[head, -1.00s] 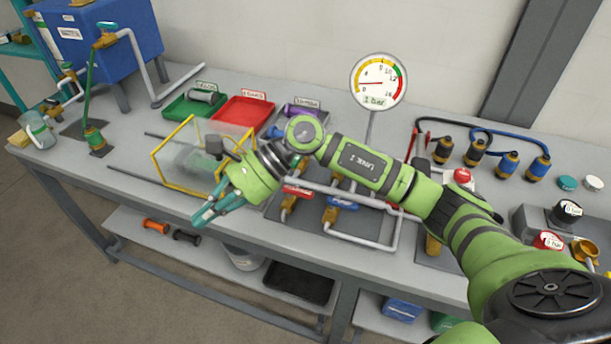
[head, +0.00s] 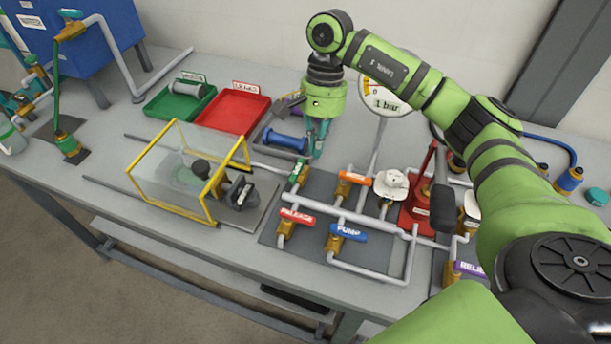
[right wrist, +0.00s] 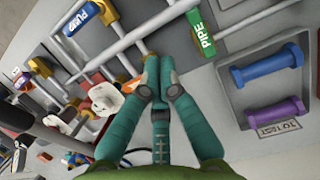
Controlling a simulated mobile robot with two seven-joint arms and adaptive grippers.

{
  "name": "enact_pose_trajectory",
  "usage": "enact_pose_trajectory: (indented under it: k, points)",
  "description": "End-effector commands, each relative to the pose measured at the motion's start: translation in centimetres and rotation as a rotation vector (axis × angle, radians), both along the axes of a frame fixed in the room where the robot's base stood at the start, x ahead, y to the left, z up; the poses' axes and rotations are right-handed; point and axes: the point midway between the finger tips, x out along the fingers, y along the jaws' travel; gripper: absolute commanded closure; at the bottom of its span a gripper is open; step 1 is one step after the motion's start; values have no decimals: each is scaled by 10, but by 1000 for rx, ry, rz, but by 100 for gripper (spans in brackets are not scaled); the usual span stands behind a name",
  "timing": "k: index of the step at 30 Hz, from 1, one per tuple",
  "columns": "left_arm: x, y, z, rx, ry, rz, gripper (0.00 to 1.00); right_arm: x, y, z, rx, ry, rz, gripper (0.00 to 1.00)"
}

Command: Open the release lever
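My right gripper (head: 317,152) points down behind the pipework, near the green lever and apart from the release lever. Its teal fingers are drawn together with nothing seen between them, as the right wrist view (right wrist: 159,68) also shows. My left gripper is not in view.
A clear box with a yellow frame (head: 209,207) stands left of the pipework. Behind are a green tray (head: 160,112), a red tray (head: 222,126) and a grey tray with a blue dumbbell (head: 287,141). An orange lever (head: 355,179) and white round handle (head: 391,184) rise nearby.

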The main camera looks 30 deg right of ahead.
Motion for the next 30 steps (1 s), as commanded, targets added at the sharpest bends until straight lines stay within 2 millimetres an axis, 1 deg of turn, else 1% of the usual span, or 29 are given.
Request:
enact_pose_trajectory:
  k: [2, 6, 9, 12, 14, 17, 20, 24, 30]
  points:
    - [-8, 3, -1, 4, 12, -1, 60, 0, 1, 0, 1, 0, 1, 100]
    - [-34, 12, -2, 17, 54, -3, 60, 0, 1, 0, 2, 0, 1, 100]
    - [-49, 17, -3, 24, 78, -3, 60, 0, 1, 0, 2, 0, 1, 100]
    - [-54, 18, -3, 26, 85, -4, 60, 0, 1, -1, 2, 0, 1, 100]
    - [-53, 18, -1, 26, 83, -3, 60, -1, 1, -2, 1, 1, 0, 100]
    - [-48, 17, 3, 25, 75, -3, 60, -2, 3, -11, 1, 3, 0, 100]
    - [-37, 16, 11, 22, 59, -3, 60, -6, 6, -25, 1, 6, 1, 100]
    - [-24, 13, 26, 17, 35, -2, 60, -12, 12, -53, 3, 8, 1, 100]
    - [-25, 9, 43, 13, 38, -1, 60, -19, 20, -94, 3, 6, 1, 100]
